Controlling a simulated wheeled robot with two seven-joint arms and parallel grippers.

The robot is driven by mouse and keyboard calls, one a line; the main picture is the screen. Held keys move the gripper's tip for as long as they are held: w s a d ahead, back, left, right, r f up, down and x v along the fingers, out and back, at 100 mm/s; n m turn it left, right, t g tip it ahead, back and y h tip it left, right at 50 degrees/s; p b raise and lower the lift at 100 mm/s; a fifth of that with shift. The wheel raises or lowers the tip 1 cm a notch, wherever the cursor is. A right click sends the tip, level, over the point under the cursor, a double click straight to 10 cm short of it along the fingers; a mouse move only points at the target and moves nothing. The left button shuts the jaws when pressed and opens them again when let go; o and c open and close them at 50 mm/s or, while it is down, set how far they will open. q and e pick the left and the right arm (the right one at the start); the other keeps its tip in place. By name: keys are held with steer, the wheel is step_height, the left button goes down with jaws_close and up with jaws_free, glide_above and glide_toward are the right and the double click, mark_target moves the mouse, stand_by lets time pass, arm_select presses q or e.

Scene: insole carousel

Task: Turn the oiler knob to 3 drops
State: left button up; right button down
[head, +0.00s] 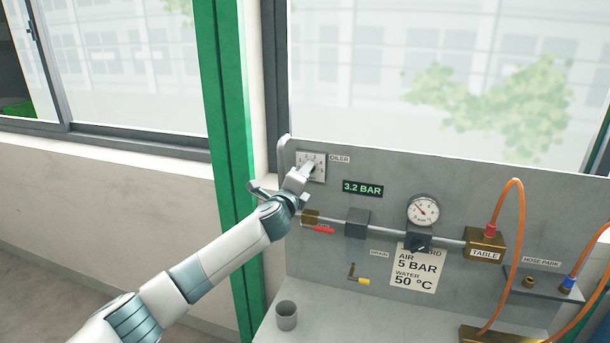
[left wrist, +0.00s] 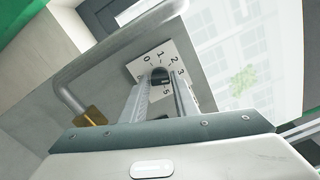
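The oiler dial is a white plate (head: 320,159) with a printed scale, at the upper left of the grey panel beside the OILER label. In the left wrist view the plate (left wrist: 180,53) shows figures 0, 1, 2, 3 and 5. My left gripper (head: 307,170) reaches the plate and covers most of the knob in the head view. In the left wrist view the dark knob (left wrist: 158,76) fills the gap between the fingertips (left wrist: 161,80), which appear shut on it. The knob's setting is hard to read. My right gripper is not in view.
The panel (head: 310,250) also bears a 3.2 BAR display (head: 362,188), a round gauge (head: 423,211), a red-handled valve (head: 318,230), a yellow-tipped tap (head: 363,281) and orange hoses (head: 518,240). A grey cup (head: 287,315) stands on the ledge below. A green post (head: 224,130) is left.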

arm_select(q)
steer(key=shift+o, duration=1.2)
steer(key=shift+s, duration=0.1)
steer(key=b+v, duration=0.6)
steer(key=v, duration=1.1)
steer(key=shift+s, duration=0.1)
